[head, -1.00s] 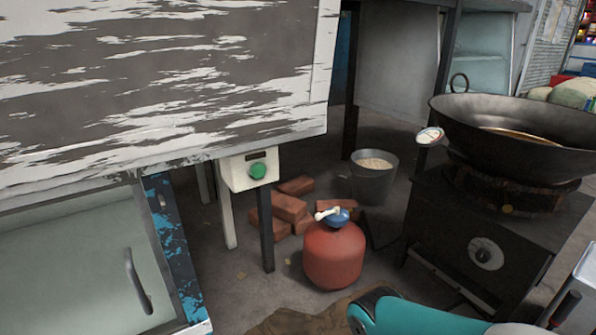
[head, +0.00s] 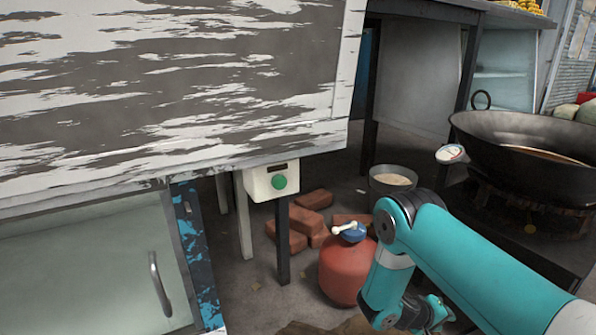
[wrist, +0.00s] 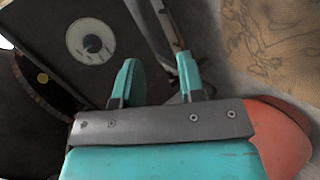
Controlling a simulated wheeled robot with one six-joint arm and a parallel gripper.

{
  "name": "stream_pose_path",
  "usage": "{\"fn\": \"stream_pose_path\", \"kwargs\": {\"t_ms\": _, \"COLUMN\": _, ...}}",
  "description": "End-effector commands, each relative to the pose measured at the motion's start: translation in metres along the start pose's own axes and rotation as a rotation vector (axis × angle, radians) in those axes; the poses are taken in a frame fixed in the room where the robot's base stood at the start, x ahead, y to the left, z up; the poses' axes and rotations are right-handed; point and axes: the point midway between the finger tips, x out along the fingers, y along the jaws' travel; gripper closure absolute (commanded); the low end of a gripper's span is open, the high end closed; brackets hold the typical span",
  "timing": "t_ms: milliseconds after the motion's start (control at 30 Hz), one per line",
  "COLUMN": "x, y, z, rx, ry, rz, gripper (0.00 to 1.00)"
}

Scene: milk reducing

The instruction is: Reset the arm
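My teal arm (head: 480,270) bends at an elbow in the right half of the head view and reaches down in front of the red gas cylinder (head: 342,270). The end of the arm is low in the picture, and its finger state is hard to make out there. In the wrist view, my gripper (wrist: 158,75) has two teal fingers standing apart with nothing between them. The red cylinder (wrist: 285,135) shows at the right of that view, partly behind the gripper body.
A black wok (head: 520,145) stands on a dark stove at the right; the stove's knob (wrist: 90,44) shows in the wrist view. A worn-painted table (head: 180,80) fills the upper left.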

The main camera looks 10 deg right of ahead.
Motion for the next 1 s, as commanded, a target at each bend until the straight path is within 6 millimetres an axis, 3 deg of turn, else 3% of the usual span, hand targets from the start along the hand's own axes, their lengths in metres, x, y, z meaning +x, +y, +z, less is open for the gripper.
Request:
{"fn": "stream_pose_path", "kwargs": {"t_ms": 33, "x": -0.017, "y": 0.019, "z": -0.012, "rx": 0.034, "ry": -0.015, "rz": -0.056, "gripper": 0.63}}
{"fn": "stream_pose_path", "kwargs": {"t_ms": 100, "x": -0.038, "y": 0.038, "z": -0.019, "rx": 0.066, "ry": -0.040, "rz": -0.139, "gripper": 0.63}}
{"fn": "stream_pose_path", "kwargs": {"t_ms": 333, "x": -0.117, "y": 0.103, "z": -0.019, "rx": 0.141, "ry": -0.077, "rz": -0.416, "gripper": 0.63}}
{"fn": "stream_pose_path", "kwargs": {"t_ms": 600, "x": -0.212, "y": 0.162, "z": 0.022, "rx": 0.170, "ry": -0.042, "rz": -0.718, "gripper": 0.63}}
{"fn": "stream_pose_path", "kwargs": {"t_ms": 967, "x": -0.295, "y": 0.191, "z": 0.085, "rx": 0.147, "ry": 0.055, "rz": -0.959, "gripper": 0.63}}
{"fn": "stream_pose_path", "kwargs": {"t_ms": 1000, "x": -0.308, "y": 0.203, "z": 0.083, "rx": 0.136, "ry": 0.058, "rz": -0.971, "gripper": 0.63}}
